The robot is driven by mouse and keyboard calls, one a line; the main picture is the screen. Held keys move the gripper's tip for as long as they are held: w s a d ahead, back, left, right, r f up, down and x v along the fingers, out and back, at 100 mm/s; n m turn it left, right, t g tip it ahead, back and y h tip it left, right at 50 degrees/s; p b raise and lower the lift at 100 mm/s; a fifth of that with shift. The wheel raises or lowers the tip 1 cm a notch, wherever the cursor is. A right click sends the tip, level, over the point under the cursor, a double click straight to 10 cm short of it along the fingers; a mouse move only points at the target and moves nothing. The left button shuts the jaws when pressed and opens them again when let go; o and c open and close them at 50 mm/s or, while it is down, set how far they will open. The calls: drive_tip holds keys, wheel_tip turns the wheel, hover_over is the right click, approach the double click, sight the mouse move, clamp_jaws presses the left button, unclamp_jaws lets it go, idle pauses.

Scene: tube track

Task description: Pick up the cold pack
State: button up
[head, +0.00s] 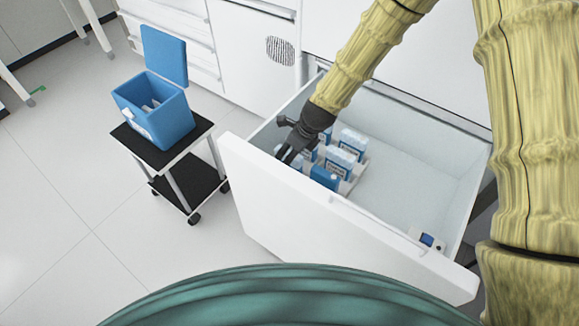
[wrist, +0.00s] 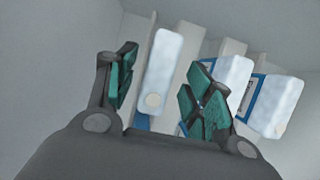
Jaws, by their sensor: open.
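Several blue-and-white cold packs stand in a light rack inside the open drawer. One pack (wrist: 164,68) shows its pale top between the two fingers of my gripper (wrist: 160,88) in the wrist view. The fingers are open, with a gap on both sides of it. In the head view my gripper (head: 288,155) points down into the drawer at the left end of the rack. It partly hides the packs there. Other packs (head: 341,160) stand to its right; two more (wrist: 275,105) show at the right in the wrist view.
The drawer (head: 300,215) is pulled out, its walls close around my gripper. A small device (head: 429,241) lies at its front right corner. A blue cool box (head: 165,120) with its lid open stands on a black wheeled cart (head: 150,150) to the left.

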drive_tip(key=x, duration=0.5)
drive_tip(key=shift+a+f, duration=0.1)
drive_tip(key=shift+f, duration=0.25)
drive_tip(key=shift+f, duration=0.25)
idle(0.6)
drive_tip(key=shift+c, duration=0.2)
clamp_jaws()
drive_tip(key=shift+r, duration=0.15)
wheel_tip(320, 180, up, 10)
drive_tip(key=shift+r, duration=0.15)
idle(0.4)
